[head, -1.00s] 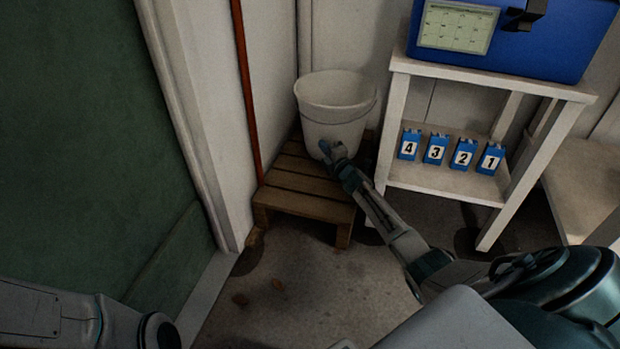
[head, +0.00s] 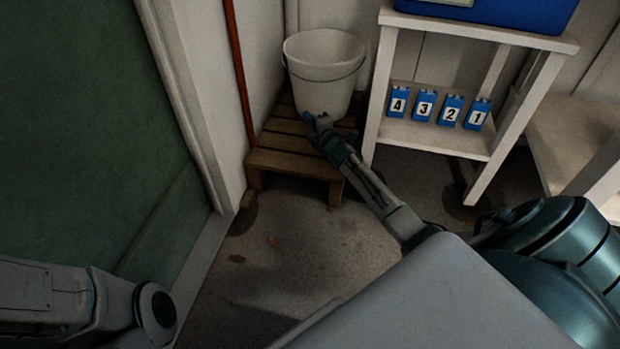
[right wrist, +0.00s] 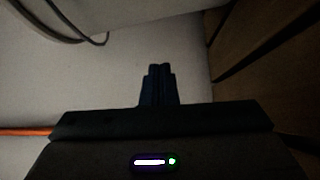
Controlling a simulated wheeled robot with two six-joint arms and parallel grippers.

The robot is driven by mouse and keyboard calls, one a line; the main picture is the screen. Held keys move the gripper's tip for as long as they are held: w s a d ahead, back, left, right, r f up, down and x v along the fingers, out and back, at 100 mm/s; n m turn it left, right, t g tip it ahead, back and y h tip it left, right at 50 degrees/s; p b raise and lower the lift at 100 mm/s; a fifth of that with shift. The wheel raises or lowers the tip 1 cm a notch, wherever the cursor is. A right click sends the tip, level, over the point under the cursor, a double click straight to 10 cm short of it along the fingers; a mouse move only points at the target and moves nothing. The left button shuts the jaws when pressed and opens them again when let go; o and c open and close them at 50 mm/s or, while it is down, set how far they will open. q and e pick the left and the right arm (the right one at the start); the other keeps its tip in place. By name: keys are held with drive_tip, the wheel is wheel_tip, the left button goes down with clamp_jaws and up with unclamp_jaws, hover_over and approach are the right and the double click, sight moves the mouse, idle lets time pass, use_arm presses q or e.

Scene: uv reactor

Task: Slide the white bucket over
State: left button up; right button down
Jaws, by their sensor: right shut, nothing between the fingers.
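The white bucket (head: 322,72) stands upright on a low slatted wooden pallet (head: 290,158) in the corner, with a dark wire handle hanging round its side. My right gripper (head: 314,121) is at the lower front of the bucket, just above the pallet slats. Its fingers are together and hold nothing. In the right wrist view the shut fingers (right wrist: 159,72) point at a pale surface, and I cannot tell whether they touch the bucket. My left arm shows at the lower left, but its gripper is out of view.
A white shelf stand (head: 430,134) is close to the right of the bucket, with several numbered blue packs (head: 425,105) and a blue box (head: 500,12) on top. A reddish-brown pipe (head: 240,75) runs up the wall at the left. The concrete floor in front is mostly clear.

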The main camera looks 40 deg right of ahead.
drive_tip(key=s+a+b, duration=0.1)
drive_tip(key=s+a, duration=0.1)
drive_tip(key=a, duration=0.1)
drive_tip(key=s+a+b, duration=0.2)
drive_tip(key=s+a, duration=0.1)
drive_tip(key=s+a+b, duration=0.1)
drive_tip(key=s+a, duration=0.1)
drive_tip(key=shift+s+a+f, duration=0.15)
drive_tip(key=shift+a+f, duration=0.15)
drive_tip(key=shift+a, duration=0.1)
drive_tip(key=s+a+p, duration=0.1)
drive_tip(key=s+a, duration=0.3)
drive_tip(key=s, duration=0.8)
drive_tip(key=shift+s+r, duration=0.25)
